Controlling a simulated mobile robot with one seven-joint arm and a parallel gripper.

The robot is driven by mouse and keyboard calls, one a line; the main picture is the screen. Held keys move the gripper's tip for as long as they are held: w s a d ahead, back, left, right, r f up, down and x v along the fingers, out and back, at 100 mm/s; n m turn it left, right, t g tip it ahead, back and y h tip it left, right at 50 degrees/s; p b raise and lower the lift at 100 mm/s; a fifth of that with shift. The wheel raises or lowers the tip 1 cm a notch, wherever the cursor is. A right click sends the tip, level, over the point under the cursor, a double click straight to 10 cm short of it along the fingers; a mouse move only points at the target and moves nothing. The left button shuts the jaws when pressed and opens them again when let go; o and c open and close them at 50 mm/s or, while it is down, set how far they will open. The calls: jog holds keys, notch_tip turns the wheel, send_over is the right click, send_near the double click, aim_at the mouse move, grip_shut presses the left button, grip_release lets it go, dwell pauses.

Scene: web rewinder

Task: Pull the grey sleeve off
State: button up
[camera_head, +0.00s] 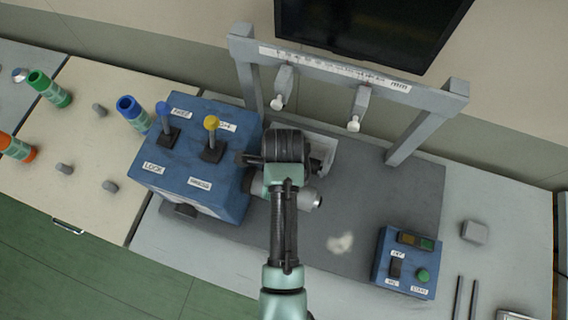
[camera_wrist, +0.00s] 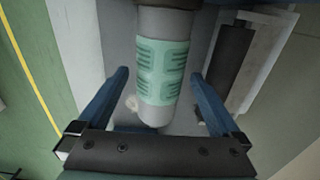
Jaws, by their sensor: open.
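The grey sleeve (camera_wrist: 164,25) is a cylinder with a teal label band around it, at the top middle of the wrist view. In the head view one grey end (camera_head: 308,199) of what looks like it sticks out to the right of my arm; the rest is hidden. My gripper (camera_wrist: 160,75) is open, with one blue finger on each side of the sleeve. Gaps show between both fingers and the sleeve, so it is not clamped.
A blue box with a blue lever and a yellow lever (camera_head: 212,123) stands just left of my arm. A grey gantry (camera_head: 335,66) rises behind. A small blue control box (camera_head: 405,264) is at the right.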

jog(key=shift+f, duration=1.15)
grip_shut()
